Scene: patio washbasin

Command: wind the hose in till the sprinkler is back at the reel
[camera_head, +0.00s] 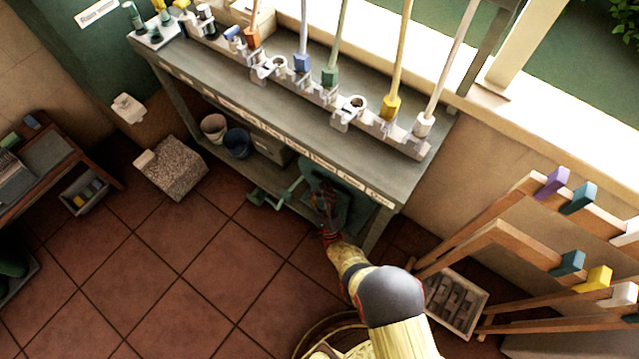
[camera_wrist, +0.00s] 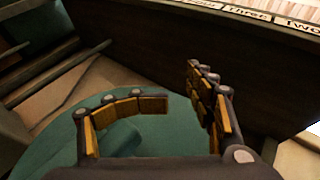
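A green rounded body (camera_head: 356,207), which looks like the hose reel, sits low under the right end of the bench. My gripper (camera_head: 325,208) is in front of it and hides part of it. In the wrist view a large green disc (camera_wrist: 58,137) fills the space behind and below my fingers. My gripper (camera_wrist: 180,92) shows there with its jointed fingers apart and nothing seen between them. A small green piece (camera_head: 262,198) sticks out to the left of the reel; I cannot tell whether it is the sprinkler. I cannot make out the hose.
The grey bench (camera_head: 230,100) overhangs the reel, and its dark front with labels (camera_wrist: 245,12) is close above my fingers. A crate (camera_head: 456,302) and wooden rack (camera_head: 500,222) stand to the right. Buckets (camera_head: 237,142) are on the lower shelf.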

